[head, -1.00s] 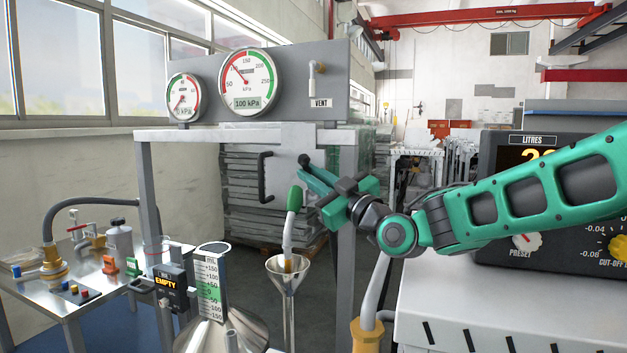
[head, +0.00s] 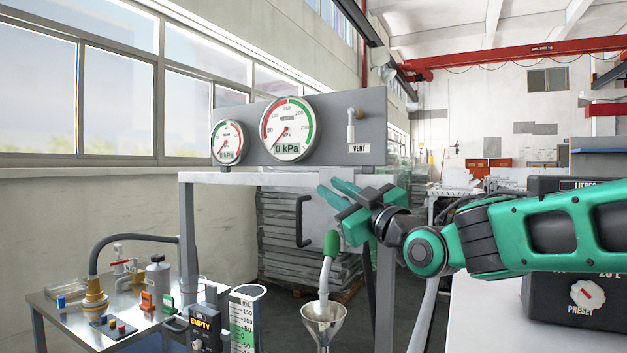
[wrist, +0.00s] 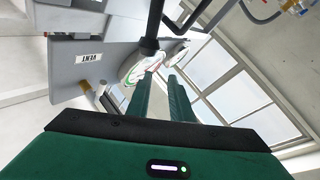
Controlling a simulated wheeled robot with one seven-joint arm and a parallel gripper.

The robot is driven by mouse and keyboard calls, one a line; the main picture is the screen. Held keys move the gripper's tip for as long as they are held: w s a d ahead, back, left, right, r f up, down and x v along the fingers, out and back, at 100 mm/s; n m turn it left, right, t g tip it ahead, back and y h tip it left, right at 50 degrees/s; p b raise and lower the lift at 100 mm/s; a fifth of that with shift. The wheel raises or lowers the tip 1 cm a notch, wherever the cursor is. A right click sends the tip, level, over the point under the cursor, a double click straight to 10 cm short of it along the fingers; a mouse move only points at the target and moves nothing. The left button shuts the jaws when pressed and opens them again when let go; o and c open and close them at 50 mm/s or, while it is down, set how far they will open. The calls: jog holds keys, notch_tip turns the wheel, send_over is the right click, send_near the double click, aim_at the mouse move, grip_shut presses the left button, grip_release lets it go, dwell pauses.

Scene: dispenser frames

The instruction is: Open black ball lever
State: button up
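A black rod with a thick rounded end (wrist: 149,46) shows in the wrist view, just beyond my fingertips; it looks like the ball lever, but I cannot tell for sure. In the head view no black ball shows clearly; my gripper may hide it. My gripper (head: 326,188) is in front of the grey plate under the gauge panel, right of a black D-shaped handle (head: 302,221). Its two green fingers are apart with nothing seen between them. They also show in the wrist view (wrist: 161,76). Contact with the black rod cannot be told.
The gauge panel (head: 240,165) carries a large gauge (head: 287,128) reading 0 kPa and a vent valve (head: 351,127). A green-handled spout (head: 331,245) stands over a funnel (head: 323,317) below my gripper. A side table (head: 60,325) with fittings is at lower left.

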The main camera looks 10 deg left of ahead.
jog(key=s+a+r, duration=0.3)
jog(key=s+a, duration=0.1)
jog(key=shift+s+r, duration=0.35)
jog(key=shift+s, duration=0.05)
